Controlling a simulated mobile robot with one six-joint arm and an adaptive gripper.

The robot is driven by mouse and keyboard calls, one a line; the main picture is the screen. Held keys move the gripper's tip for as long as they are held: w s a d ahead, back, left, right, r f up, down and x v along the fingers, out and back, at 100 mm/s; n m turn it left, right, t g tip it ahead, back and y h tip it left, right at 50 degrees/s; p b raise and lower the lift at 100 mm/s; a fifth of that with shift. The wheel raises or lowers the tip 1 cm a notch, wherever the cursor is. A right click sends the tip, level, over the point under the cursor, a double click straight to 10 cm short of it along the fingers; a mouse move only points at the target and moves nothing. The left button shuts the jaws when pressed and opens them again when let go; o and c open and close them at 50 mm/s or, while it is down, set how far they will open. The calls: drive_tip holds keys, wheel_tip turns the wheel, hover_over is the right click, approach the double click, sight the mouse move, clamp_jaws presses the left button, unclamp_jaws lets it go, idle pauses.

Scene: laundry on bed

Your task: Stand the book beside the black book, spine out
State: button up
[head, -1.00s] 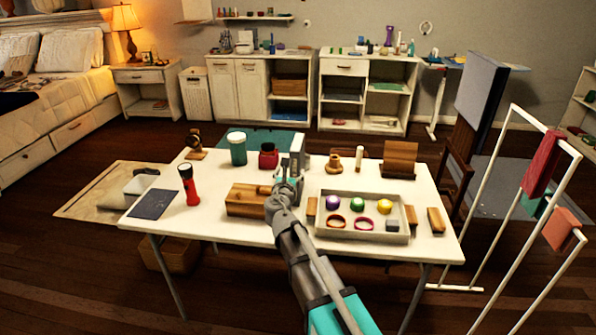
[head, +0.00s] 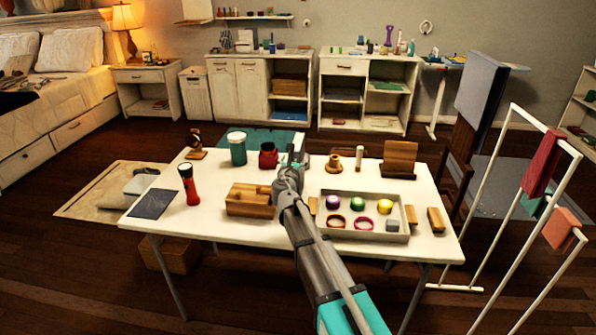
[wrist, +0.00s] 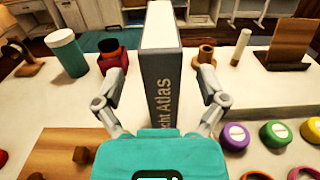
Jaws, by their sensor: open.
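The book stands upright on the white table; in the wrist view it is a pale block with a grey cover side (wrist: 163,85) lettered "...cht Atlas". My gripper (wrist: 161,82) is open, with one finger on each side of the book and a visible gap on both sides. In the head view my gripper (head: 290,168) is over the back middle of the table and hides most of the book. A flat dark slab (head: 153,203) lies at the table's left; I cannot tell whether it is the black book.
On the table (head: 200,222) are a teal cup (head: 238,150), a dark red jar (head: 268,157), a red flashlight (head: 188,185), a wooden box (head: 248,200), a tray of small items (head: 375,238) and a wooden stand (head: 399,160). A drying rack (head: 500,190) stands at right.

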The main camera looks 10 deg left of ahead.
drive_tip(key=shift+w, duration=0.1)
drive_tip(key=shift+w+d+r, duration=0.15)
drive_tip(key=shift+w, duration=2.4)
clamp_jaws()
